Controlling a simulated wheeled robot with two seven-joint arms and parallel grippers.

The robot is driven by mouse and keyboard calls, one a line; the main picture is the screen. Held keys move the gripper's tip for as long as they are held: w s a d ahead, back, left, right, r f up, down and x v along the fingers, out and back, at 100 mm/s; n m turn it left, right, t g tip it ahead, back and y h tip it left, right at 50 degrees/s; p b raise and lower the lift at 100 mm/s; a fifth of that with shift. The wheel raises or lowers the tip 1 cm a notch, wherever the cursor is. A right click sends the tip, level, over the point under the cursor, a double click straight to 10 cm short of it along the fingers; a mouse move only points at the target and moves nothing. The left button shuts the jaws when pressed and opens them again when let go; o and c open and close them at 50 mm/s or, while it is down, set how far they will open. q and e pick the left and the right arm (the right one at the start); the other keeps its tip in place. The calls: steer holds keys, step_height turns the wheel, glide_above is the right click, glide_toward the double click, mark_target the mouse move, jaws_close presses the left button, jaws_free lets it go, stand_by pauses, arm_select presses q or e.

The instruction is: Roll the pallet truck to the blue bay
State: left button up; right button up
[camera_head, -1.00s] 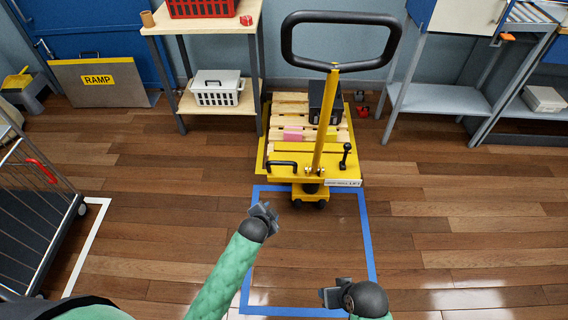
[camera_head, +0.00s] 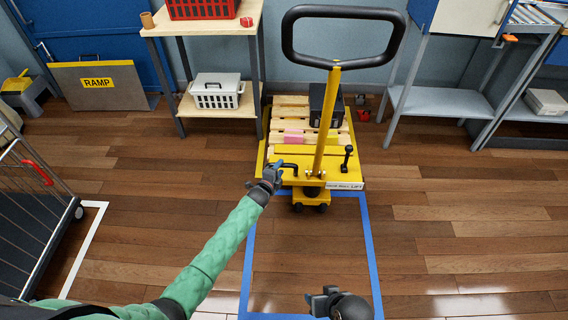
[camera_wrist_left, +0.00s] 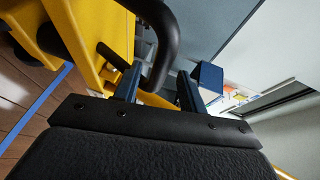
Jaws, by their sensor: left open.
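The yellow pallet truck (camera_head: 335,178) stands against the back wall with a tall yellow post and a black loop handle (camera_head: 292,48). It carries a wooden pallet (camera_head: 290,113) with a black box and a pink item. A small black grab bar (camera_head: 285,166) sits on its front left; it also shows in the left wrist view (camera_wrist_left: 168,35). My left gripper (camera_head: 276,169) is open at this bar, which appears between its fingers in the left wrist view (camera_wrist_left: 158,88). Contact cannot be told. My right gripper (camera_head: 318,300) is low in front, away from the truck. The blue bay outline (camera_head: 371,245) lies on the floor before the truck.
A shelf table (camera_head: 215,115) with a red crate and a grey basket stands left of the truck. A grey bench (camera_head: 430,103) stands to the right. A wire cart (camera_head: 40,215) is at the far left. The floor inside the outline is mostly clear.

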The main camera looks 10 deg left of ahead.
arm_select(q)
steer(key=x, duration=0.5)
jaws_close()
